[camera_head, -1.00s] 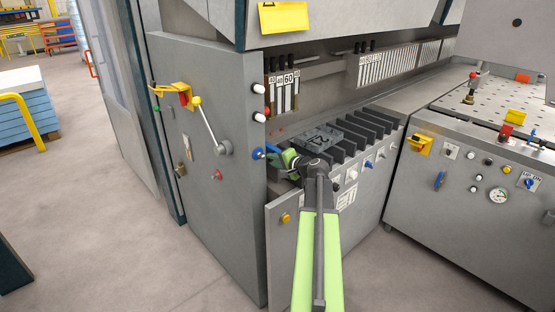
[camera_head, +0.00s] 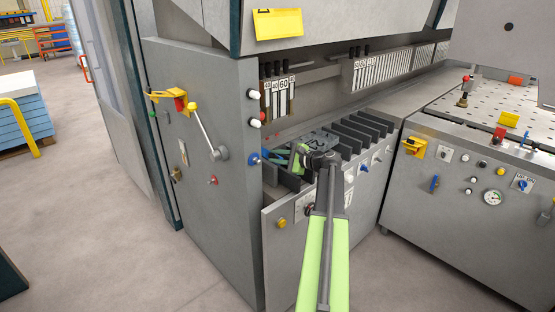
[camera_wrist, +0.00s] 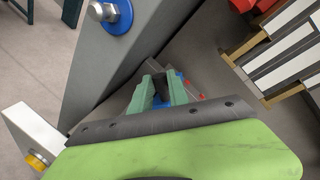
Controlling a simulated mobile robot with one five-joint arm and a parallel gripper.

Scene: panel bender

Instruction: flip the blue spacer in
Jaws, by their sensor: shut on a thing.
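The blue spacer (camera_head: 272,153) shows as a small blue piece beside the front post of the bender, partly hidden by my gripper. In the wrist view only bits of blue (camera_wrist: 180,75) show around my fingertips. My gripper (camera_head: 287,157) is at the left end of the slotted tool box, just right of the post. In the wrist view its two green fingers (camera_wrist: 160,90) are close together, shut on the blue spacer. A blue disc with a steel bolt (camera_wrist: 117,16) sits on the grey post in the wrist view.
The grey post (camera_head: 205,180) with a lever (camera_head: 207,137) stands close on the left. Dark upright dividers (camera_head: 360,132) fill the tool box to the right. Numbered tools (camera_head: 280,97) hang above. A perforated table (camera_head: 500,105) is at the right. The floor at left is clear.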

